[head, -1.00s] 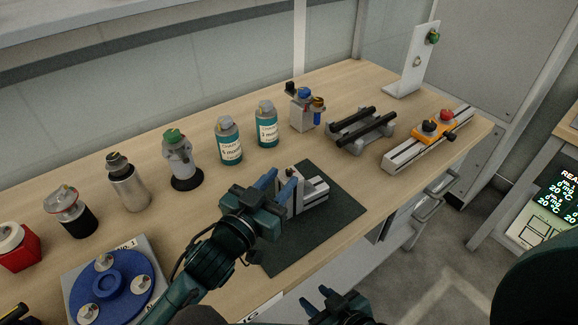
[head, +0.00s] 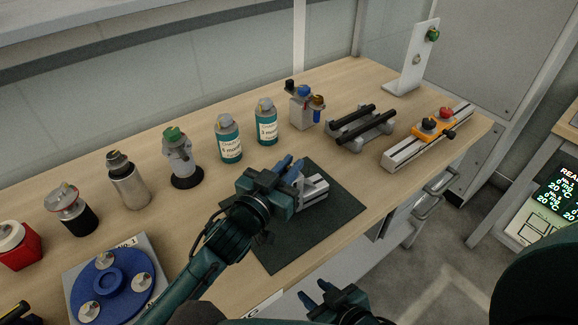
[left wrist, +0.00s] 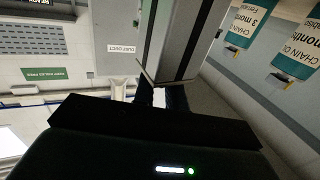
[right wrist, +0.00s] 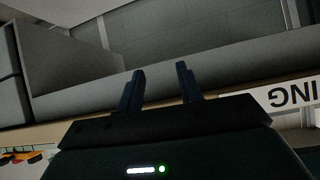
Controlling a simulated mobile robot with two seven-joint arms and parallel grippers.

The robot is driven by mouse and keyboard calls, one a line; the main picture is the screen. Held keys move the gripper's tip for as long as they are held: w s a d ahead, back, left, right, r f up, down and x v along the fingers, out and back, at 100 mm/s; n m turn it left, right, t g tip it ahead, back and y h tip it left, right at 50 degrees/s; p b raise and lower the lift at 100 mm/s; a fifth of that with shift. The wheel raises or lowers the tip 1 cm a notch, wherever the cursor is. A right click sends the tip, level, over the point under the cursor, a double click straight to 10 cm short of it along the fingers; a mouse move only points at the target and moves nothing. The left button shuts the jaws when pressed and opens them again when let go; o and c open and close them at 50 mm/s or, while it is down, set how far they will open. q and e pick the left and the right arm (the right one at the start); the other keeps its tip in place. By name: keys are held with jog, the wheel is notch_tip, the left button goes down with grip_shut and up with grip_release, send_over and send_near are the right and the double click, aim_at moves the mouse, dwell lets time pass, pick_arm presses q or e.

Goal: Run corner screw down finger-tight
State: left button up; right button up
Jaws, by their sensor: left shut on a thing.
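The grey metal profile corner assembly (head: 314,189) lies on a dark mat (head: 338,208) at the bench's front. My left gripper (head: 291,165) is over its left end, fingers close together. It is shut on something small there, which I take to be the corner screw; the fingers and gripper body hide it. In the left wrist view a grey slotted profile (left wrist: 182,40) stands right beyond the dark fingertips (left wrist: 165,92). How far the screw is in cannot be seen. My right gripper (head: 312,290) is open and empty, low in front of the bench; its spread fingers also show in the right wrist view (right wrist: 160,75).
Two teal-labelled bottles (head: 228,140) and a fitting with blue and amber parts (head: 303,105) stand behind the mat. A blue round plate (head: 108,285) is at the left. Black bars (head: 360,124) and a rail with an orange carriage (head: 430,135) are at the right. The mat's front is clear.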

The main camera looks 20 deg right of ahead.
pick_arm(q)
grip_shut()
pick_arm(e)
jog(key=shift+s+f, duration=0.1)
jog(key=shift+s, duration=0.1)
pick_arm(q)
jog(key=shift+r+m+g+h+p, duration=0.15)
jog(key=shift+m+g+h+p, duration=0.15)
jog(key=shift+p, duration=0.25)
jog(key=shift+f+g, duration=0.2)
jog(key=shift+g, duration=0.1)
jog(key=shift+o, duration=1.3)
grip_release()
jog(key=o, duration=0.4)
pick_arm(e)
jog(key=shift+w+d+r, duration=0.15)
jog(key=shift+d+r, duration=0.05)
jog(key=shift+r, duration=0.05)
